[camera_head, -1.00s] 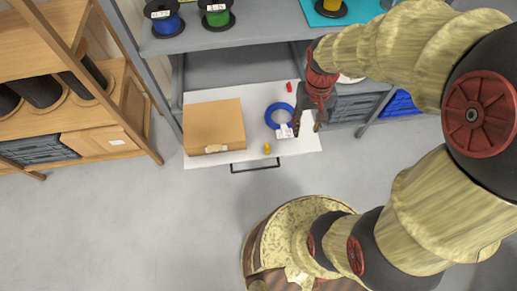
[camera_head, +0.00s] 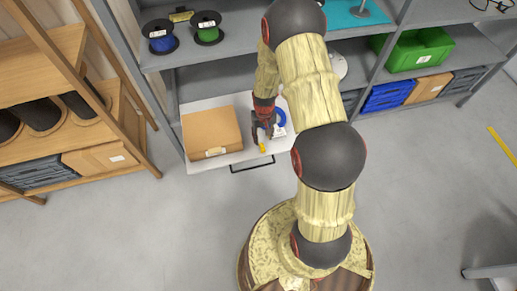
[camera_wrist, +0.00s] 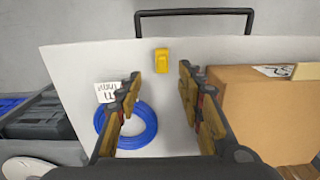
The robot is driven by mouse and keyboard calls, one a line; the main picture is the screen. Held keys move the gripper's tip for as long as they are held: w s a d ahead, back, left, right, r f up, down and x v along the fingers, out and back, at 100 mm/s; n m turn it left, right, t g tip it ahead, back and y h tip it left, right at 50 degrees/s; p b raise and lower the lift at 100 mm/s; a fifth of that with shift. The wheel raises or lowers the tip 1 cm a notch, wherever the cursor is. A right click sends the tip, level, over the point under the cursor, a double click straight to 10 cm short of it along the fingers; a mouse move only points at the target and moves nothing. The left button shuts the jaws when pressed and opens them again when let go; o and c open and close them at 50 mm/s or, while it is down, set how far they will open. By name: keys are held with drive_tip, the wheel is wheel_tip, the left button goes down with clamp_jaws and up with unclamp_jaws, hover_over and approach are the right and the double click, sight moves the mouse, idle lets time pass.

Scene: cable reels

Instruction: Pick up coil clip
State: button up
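A small yellow clip (camera_head: 262,148) lies on the white drawer surface (camera_head: 228,160) near its front edge. In the wrist view the yellow clip (camera_wrist: 162,61) is just beyond my fingertips and between their lines. My gripper (camera_head: 263,138) points down over the drawer beside the clip. In the wrist view my gripper (camera_wrist: 160,81) is open, with nothing between its fingers. A blue cable coil (camera_wrist: 130,125) with a white tag (camera_wrist: 107,92) lies to the left there, partly behind the left finger.
A cardboard box (camera_head: 211,132) stands on the drawer, close to the right finger in the wrist view. The black drawer handle (camera_head: 252,164) sticks out in front. Reels and a green crate (camera_head: 420,50) stand on the shelves above. The floor in front is clear.

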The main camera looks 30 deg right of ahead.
sight(262, 144)
drive_tip(key=shift+a+f, duration=0.2)
drive_tip(key=shift+f, duration=0.75)
wheel_tip(262, 144, down, 5)
drive_tip(key=shift+f+b, duration=0.1)
drive_tip(key=shift+b, duration=1.15)
drive_tip(key=shift+c, duration=0.5)
drive_tip(key=c, duration=0.8)
drive_tip(key=shift+c, duration=0.2)
drive_tip(key=shift+r, duration=0.2)
